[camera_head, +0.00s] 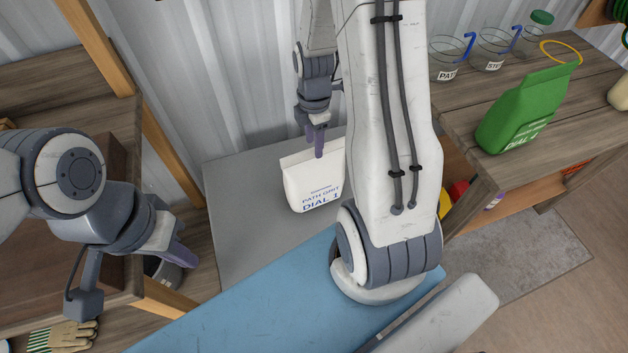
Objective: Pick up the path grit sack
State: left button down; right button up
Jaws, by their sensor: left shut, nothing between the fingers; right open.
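The path grit sack (312,190) is a white bag printed "PATH GRIT DIAL 1". It stands upright on a grey surface in the middle of the head view, and my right arm covers its right side. My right gripper (318,143) comes down from above at the sack's top edge. It is open, with a purple finger in front of the upper part of the sack; whether it touches the sack I cannot tell. My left gripper (185,256) is shut and empty at the left, well apart from the sack.
A green sack (527,108) stands on the wooden bench (480,95) at the right, near clear cups with blue handles. A wooden shelf (75,100) stands at the left, with striped gloves (65,337) low down. A corrugated wall (235,80) closes the back.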

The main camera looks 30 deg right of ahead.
aim_at(314, 175)
jog(key=shift+f, duration=1.6)
grip_shut()
jog(key=shift+w+r, duration=0.1)
